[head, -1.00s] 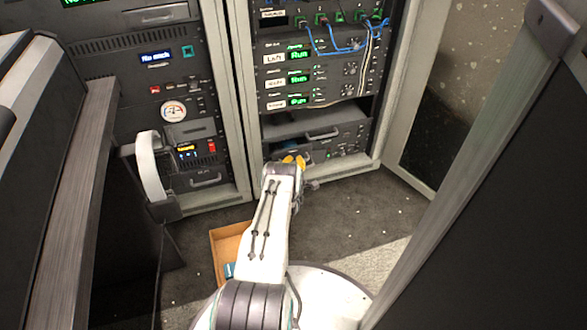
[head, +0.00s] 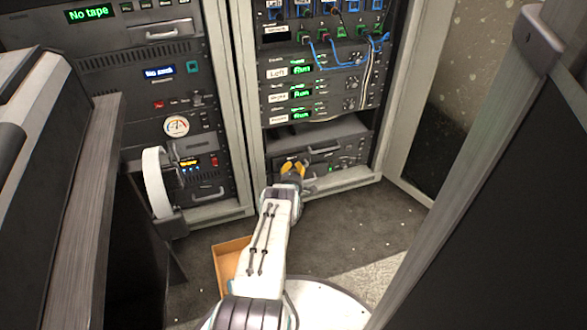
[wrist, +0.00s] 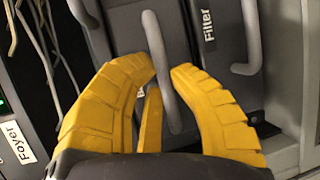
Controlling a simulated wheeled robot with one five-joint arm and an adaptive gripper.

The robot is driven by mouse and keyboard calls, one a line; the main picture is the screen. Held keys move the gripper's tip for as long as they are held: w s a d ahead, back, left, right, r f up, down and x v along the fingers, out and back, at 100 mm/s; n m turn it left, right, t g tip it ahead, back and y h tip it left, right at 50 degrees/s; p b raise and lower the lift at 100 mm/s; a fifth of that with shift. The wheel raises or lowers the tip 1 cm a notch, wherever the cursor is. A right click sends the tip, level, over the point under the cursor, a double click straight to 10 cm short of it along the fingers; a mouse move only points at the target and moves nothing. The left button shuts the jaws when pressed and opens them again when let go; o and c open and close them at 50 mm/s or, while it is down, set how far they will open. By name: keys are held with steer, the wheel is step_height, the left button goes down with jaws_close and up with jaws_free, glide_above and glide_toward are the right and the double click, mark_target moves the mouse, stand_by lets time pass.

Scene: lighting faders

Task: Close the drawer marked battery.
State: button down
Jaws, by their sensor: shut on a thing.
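My gripper (head: 292,168) is low at the right-hand rack in the head view. In the wrist view its yellow fingers (wrist: 165,80) are shut on a grey bar handle (wrist: 158,50), which passes between the fingertips. The handle is on a dark drawer front (wrist: 125,25). Beside it is a panel marked "Filler" (wrist: 209,30) with its own grey handle (wrist: 250,40). I can read no "battery" mark in either view. In the head view my gripper partly hides the low fronts, and a dark front with a bar handle (head: 322,150) shows just above right.
Cables (head: 345,55) hang above on the rack, and also show in the wrist view (wrist: 40,50). An open rack door (head: 440,110) stands at right. A wooden box (head: 228,260) lies on the floor by my base. A left rack (head: 150,100) and dark furniture flank me.

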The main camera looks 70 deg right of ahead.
steer(key=c, duration=1.1)
jaws_free()
steer(key=shift+w, duration=0.15)
steer(key=shift+a, duration=0.15)
steer(key=shift+v, duration=5.9)
